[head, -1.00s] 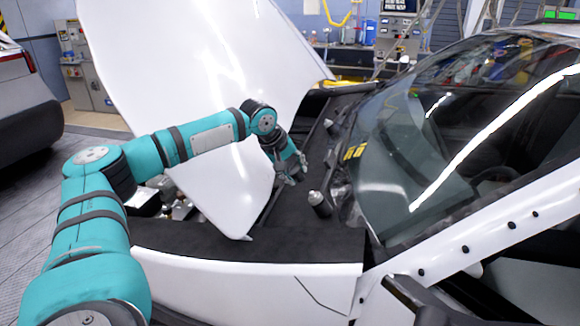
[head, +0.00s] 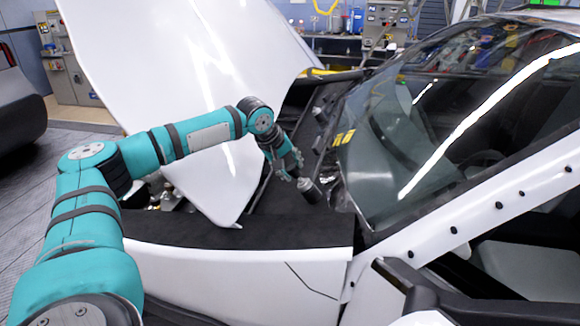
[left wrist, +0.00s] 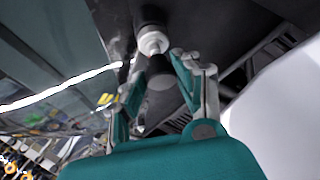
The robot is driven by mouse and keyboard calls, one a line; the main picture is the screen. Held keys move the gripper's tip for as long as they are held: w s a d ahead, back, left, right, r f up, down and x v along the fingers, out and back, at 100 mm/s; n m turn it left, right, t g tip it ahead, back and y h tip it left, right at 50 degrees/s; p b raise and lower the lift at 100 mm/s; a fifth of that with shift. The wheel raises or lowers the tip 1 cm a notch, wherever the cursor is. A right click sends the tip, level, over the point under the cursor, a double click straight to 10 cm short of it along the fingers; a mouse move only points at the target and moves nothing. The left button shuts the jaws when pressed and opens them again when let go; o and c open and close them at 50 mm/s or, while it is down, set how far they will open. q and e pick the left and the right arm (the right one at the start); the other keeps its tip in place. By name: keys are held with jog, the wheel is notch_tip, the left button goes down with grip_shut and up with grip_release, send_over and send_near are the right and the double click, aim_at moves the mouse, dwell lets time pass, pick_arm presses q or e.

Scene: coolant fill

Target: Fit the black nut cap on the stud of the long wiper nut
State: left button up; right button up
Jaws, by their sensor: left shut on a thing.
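The long wiper nut (head: 311,192) stands in the cowl area beside the windshield, a dark cylinder with a pale metallic top. In the left wrist view its silvery stud end (left wrist: 153,42) shows just beyond my fingertips. My left gripper (head: 296,168) is just above and left of the nut in the head view. It is shut on the black nut cap (left wrist: 161,83), a dark cylinder between the two fingers in the wrist view. The cap looks apart from the stud, though the exact gap is hard to judge. In the head view the cap is mostly hidden by the fingers. My right gripper is not in view.
The raised white hood (head: 190,100) stands left of and behind my left arm. The windshield (head: 400,150) slopes up close on the right. The white fender (head: 240,265) and its dark top cover (head: 250,232) lie in front.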

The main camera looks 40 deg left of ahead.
pick_arm(q)
jog(key=shift+p, duration=0.6)
dwell(0.6)
jog(key=shift+p, duration=0.6)
dwell(0.5)
jog(key=shift+w+d+f+b, duration=0.15)
jog(key=shift+d+f, duration=0.15)
jog(key=shift+f, duration=0.2)
jog(key=shift+w+d+f+b, duration=0.15)
jog(key=shift+d+f, duration=0.1)
jog(key=shift+f, duration=0.2)
dwell(0.3)
jog(key=o, duration=0.9)
jog(key=shift+w+f, duration=0.1)
jog(key=shift+w, duration=0.05)
jog(key=v, duration=1.2)
jog(key=shift+a, duration=0.1)
